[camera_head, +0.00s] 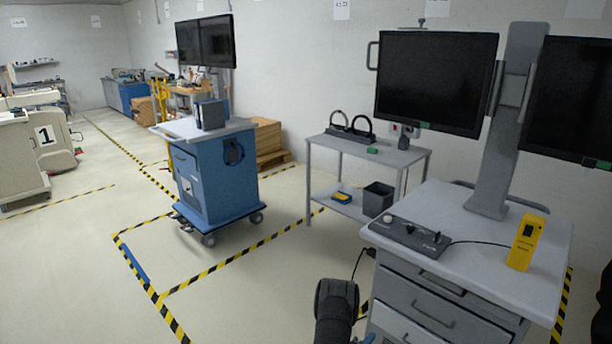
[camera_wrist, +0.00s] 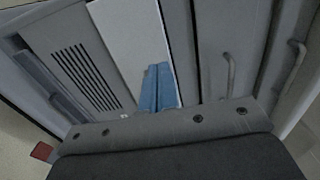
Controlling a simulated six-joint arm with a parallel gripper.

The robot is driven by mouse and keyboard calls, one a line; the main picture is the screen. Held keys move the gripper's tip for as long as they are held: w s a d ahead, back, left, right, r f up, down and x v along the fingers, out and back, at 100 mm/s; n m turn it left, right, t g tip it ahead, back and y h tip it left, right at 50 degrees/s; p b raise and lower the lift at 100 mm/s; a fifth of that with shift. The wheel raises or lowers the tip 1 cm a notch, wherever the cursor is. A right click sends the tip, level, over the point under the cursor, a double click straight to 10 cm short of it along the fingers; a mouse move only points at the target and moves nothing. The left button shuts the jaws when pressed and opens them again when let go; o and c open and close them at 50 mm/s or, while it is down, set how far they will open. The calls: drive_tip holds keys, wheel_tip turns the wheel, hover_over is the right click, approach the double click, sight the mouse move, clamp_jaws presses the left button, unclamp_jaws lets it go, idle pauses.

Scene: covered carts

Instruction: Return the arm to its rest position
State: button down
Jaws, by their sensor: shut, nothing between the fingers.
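My gripper (camera_wrist: 158,88) shows in the wrist view as two blue fingers pressed together, with nothing between them. Grey cart panels with handles lie beyond the fingertips; I cannot tell the gap to them. In the head view my dark arm rises at the bottom edge, left of the grey drawer cart (camera_head: 440,310). The gripper itself is mostly cut off there.
The drawer cart carries a control box (camera_head: 408,236), a yellow device (camera_head: 525,242) and monitors (camera_head: 435,80). A grey side table (camera_head: 365,150) stands behind it. A blue cart (camera_head: 215,175) stands further left. The floor between is clear.

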drive_tip(key=x, duration=1.2)
drive_tip(key=shift+w+d, duration=0.15)
drive_tip(key=shift+d, duration=0.05)
drive_tip(key=shift+a, duration=0.1)
drive_tip(key=v, duration=1.1)
drive_tip(key=shift+s, duration=0.25)
drive_tip(key=shift+a, duration=0.15)
drive_tip(key=x, duration=1.2)
drive_tip(key=v, duration=1.4)
approach(392, 314)
drive_tip(key=x, duration=0.7)
